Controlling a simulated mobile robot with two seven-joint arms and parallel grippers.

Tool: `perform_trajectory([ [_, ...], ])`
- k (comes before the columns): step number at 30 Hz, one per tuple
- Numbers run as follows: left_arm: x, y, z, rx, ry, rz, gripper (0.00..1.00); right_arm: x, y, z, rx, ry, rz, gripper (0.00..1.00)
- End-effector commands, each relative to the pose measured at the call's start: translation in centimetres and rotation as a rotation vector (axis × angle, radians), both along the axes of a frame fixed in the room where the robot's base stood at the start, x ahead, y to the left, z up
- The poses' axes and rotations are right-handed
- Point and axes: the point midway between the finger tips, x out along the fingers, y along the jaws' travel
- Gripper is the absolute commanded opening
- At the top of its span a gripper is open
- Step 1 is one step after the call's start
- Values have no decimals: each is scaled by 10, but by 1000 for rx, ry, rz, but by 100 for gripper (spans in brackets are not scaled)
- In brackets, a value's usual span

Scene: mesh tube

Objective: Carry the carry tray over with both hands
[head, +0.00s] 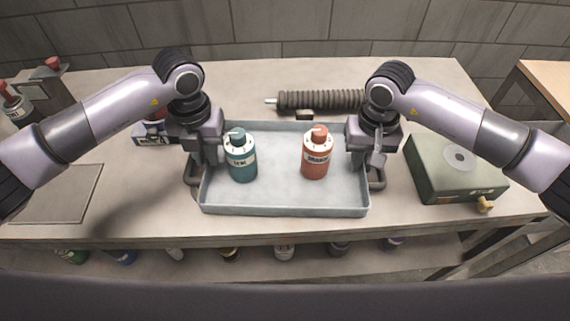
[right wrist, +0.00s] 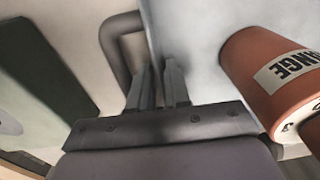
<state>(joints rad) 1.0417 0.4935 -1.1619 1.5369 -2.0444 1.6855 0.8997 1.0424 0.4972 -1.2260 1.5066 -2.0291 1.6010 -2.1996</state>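The carry tray (head: 285,202) is a pale blue-grey shallow tray on the workbench, with a dark handle at its left end (head: 192,174) and another at its right end (head: 377,174). A teal bottle (head: 242,160) and an orange bottle (head: 315,158) stand upright in it. My left gripper (head: 207,158) points down at the tray's left edge; its fingertips are too small to read. My right gripper (head: 367,158) is at the right edge. In the right wrist view its fingers (right wrist: 160,82) are close together, with the tray's side wall between them, beside the handle (right wrist: 118,55).
A ribbed dark mesh tube (head: 320,100) lies behind the tray. A green box (head: 455,168) with a brass knob is to the right. A flat plate (head: 62,195) lies at the left. Several bottles stand on a lower shelf. The bench's front strip is clear.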

Motion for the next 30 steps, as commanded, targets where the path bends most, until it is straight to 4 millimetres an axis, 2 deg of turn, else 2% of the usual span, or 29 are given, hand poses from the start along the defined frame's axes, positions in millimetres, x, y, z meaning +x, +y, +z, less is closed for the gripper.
perform_trajectory([
  [7, 0, 0, -1, 0, 0, 0, 17, 0, 0, -1, 0, 0, 1, 17],
  [8, 0, 0, -1, 0, 0, 0, 14, 0, 0, -1, 0, 0, 1, 14],
  [9, 0, 0, -1, 0, 0, 0, 1, 0, 0, -1, 0, 0, 1, 1],
  [10, 0, 0, -1, 0, 0, 0, 0, 0, 0, -1, 0, 0, 1, 0],
  [23, 0, 0, 2, -1, -2, 0, 0, 0, 0, 2, 0, -1, 0, 0],
  [30, 0, 0, 14, -1, -2, 1, 0, 0, 0, 14, 0, -1, 0, 0],
])
